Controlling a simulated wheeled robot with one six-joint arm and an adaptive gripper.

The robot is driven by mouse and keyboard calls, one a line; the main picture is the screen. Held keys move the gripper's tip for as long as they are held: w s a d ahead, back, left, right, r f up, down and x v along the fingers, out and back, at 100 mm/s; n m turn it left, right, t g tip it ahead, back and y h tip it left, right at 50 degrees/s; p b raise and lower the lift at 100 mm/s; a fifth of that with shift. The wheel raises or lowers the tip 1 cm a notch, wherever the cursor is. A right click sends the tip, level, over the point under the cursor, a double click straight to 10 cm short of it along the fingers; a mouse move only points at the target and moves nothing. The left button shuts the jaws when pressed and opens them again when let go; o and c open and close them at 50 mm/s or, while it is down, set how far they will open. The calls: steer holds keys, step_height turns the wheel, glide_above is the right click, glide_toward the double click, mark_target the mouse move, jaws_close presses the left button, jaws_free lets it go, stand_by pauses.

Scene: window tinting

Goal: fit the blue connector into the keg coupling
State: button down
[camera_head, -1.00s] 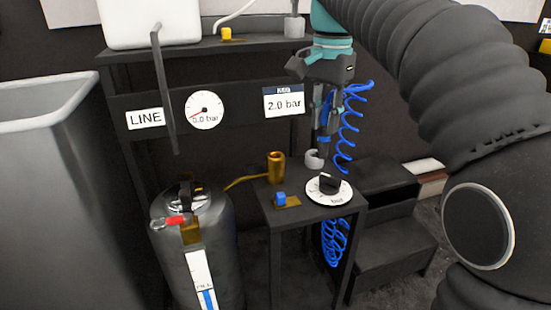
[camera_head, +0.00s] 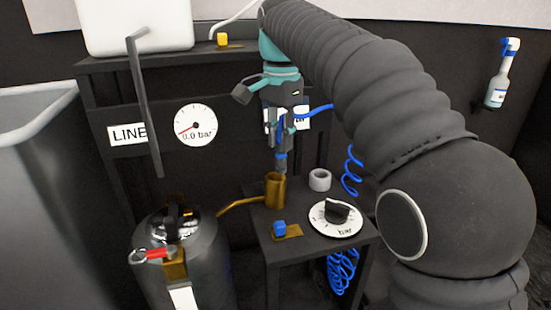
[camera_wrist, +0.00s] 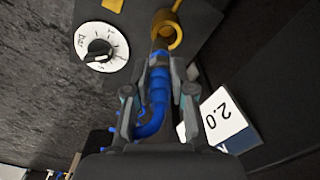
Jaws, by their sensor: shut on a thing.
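My gripper (camera_head: 282,132) is shut on the blue connector (camera_head: 281,160) and holds it upright, tip down, at the brass keg coupling (camera_head: 275,192). The coupling is an open cup on the small dark table. In the head view the connector's tip is at the cup's rim; I cannot tell whether it is inside. In the wrist view my gripper (camera_wrist: 162,70) has the connector (camera_wrist: 157,90) between its fingers, with the brass cup (camera_wrist: 168,32) just beyond the tip. A blue hose trails from the connector.
An empty grey ring holder (camera_head: 320,180) stands right of the coupling. A dial (camera_head: 336,218) and a blue button (camera_head: 280,228) are in front. The keg (camera_head: 187,262) with a red lever stands left. A gauge (camera_head: 195,125) reads 0.0 bar. Coiled blue hose hangs at right.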

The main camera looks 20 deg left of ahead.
steer(key=shift+a+f+b, duration=0.2)
steer(key=shift+f+b, duration=0.05)
steer(key=shift+f, duration=0.55)
steer(key=shift+a+f+b, duration=0.2)
steer(key=shift+f+b, duration=0.1)
steer(key=shift+f, duration=0.45)
steer(key=shift+a+f+b, duration=0.2)
steer(key=shift+f+b, duration=0.05)
steer(key=shift+f, duration=0.55)
steer(key=shift+f, duration=0.15)
steer(key=c, duration=1)
jaws_free()
step_height(320, 180, up, 12)
steer(key=p, duration=0.5)
steer(key=shift+d, duration=0.1)
